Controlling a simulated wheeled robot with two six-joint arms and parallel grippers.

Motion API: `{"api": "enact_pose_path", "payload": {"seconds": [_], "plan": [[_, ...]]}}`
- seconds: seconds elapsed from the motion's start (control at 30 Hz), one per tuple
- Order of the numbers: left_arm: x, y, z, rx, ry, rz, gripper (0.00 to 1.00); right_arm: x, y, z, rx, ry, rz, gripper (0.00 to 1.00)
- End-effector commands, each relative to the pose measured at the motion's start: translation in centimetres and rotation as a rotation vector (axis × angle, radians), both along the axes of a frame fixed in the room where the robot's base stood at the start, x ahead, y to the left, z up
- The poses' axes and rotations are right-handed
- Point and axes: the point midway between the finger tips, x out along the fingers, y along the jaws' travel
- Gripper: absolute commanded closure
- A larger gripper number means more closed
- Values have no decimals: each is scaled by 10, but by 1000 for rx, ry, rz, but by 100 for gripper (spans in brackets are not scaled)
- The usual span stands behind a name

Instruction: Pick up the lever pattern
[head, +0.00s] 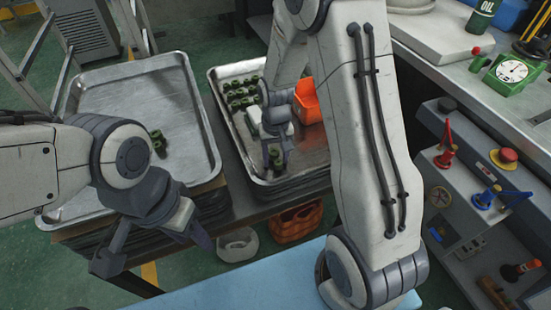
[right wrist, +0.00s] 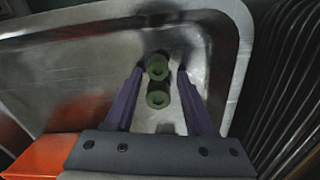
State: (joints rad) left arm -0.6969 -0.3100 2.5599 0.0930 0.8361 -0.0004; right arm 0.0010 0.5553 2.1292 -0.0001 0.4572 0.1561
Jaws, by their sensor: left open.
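A green lever pattern (right wrist: 158,95) with two round, holed ends lies in the near part of the right metal tray (head: 317,158). In the right wrist view it sits between the fingers of my right gripper (right wrist: 160,72), with a gap on each side. The right gripper is open and points down over the tray; in the head view the gripper (head: 276,158) partly hides the pattern. Several more green patterns (head: 240,94) lie at the back left of this tray. My left gripper (head: 155,254) is open and empty, in front of the left tray (head: 135,95).
Another green pattern (head: 158,141) lies in the left tray, otherwise largely bare. An orange object (head: 306,101) stands in the right tray, right of my gripper. A console with levers (head: 465,185) and a bench with a green gauge (head: 514,73) are at right.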

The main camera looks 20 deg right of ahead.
Motion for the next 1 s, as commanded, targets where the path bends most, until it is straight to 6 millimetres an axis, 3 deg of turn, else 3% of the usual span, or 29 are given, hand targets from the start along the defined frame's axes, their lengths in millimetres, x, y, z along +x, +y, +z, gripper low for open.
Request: {"api": "enact_pose_path", "payload": {"seconds": [0.03,0.1,0.13,0.57,0.83,1.0], "plan": [[0,0,0,0,0,0,50,0,0,0,0,0,0,67],[0,0,0,0,0,0,50,0,0,0,0,0,0,94],[0,0,0,0,0,0,50,0,0,0,0,0,0,100],[0,0,2,0,0,0,50,1,0,6,0,-2,0,100],[0,0,13,0,0,0,50,1,0,49,0,-6,0,100],[0,0,16,0,0,0,50,-36,-21,69,0,-3,-5,100]]}}
